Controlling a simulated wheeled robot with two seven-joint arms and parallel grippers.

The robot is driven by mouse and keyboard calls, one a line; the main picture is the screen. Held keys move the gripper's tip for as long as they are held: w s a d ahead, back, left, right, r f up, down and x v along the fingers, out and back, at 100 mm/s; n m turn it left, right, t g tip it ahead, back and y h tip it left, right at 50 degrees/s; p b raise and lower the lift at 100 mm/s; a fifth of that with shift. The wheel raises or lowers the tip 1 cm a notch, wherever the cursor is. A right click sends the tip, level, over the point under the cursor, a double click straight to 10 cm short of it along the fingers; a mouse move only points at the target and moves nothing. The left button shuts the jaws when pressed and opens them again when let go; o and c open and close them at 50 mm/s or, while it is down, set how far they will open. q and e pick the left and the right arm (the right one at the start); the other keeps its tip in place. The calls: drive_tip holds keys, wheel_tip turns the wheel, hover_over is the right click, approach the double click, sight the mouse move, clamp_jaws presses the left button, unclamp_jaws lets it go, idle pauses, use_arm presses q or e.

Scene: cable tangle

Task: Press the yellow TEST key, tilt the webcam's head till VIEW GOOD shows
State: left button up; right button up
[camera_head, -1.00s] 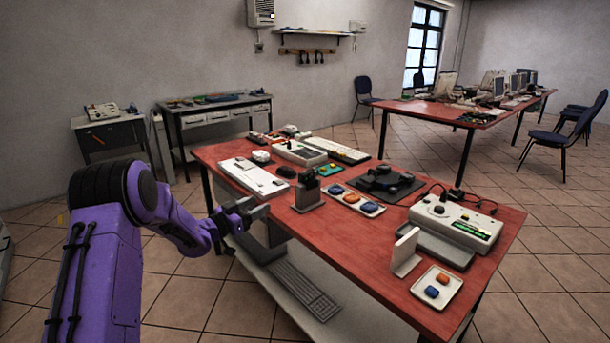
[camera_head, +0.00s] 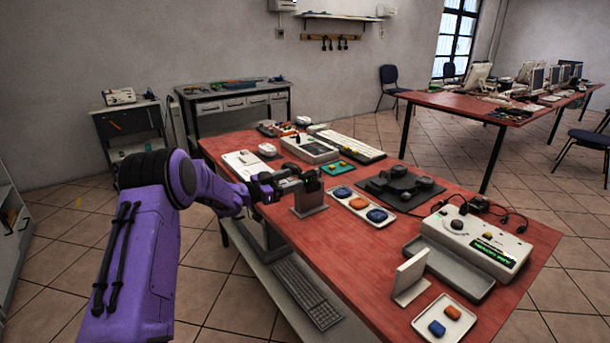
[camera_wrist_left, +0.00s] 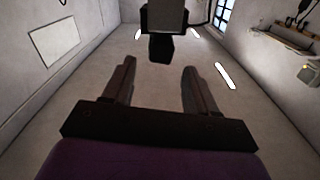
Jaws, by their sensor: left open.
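The webcam's black head (camera_head: 311,180) sits on a grey block stand (camera_head: 309,199) near the table's left edge. My left gripper (camera_head: 288,183) is open, level with the head and close to its left side. In the left wrist view the dark head (camera_wrist_left: 160,47) shows ahead of the gap between the open fingers (camera_wrist_left: 157,72); nothing is between them. A white tester box (camera_head: 470,238) at the right has a green lit display (camera_head: 493,252), its text too small to read. My right gripper is not in view.
A tray with blue and orange pieces (camera_head: 362,207) lies just right of the stand. A black mat with dark round parts (camera_head: 401,188) is behind it. An upright grey plate (camera_head: 411,277) and small tray (camera_head: 443,318) stand in front. Bare red tabletop (camera_head: 345,250) lies between.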

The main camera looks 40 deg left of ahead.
sight(304, 174)
use_arm(q)
drive_tip(key=x, duration=0.5)
drive_tip(key=shift+w+f, duration=0.1)
drive_tip(key=shift+f, duration=0.1)
drive_tip(key=shift+w+r, duration=0.1)
drive_tip(key=shift+w, duration=0.15)
drive_tip(key=c, duration=1)
drive_tip(key=shift+d+m+b, duration=0.2)
drive_tip(key=shift+m+b, duration=0.2)
drive_tip(key=shift+m, duration=0.2)
drive_tip(key=o, duration=1)
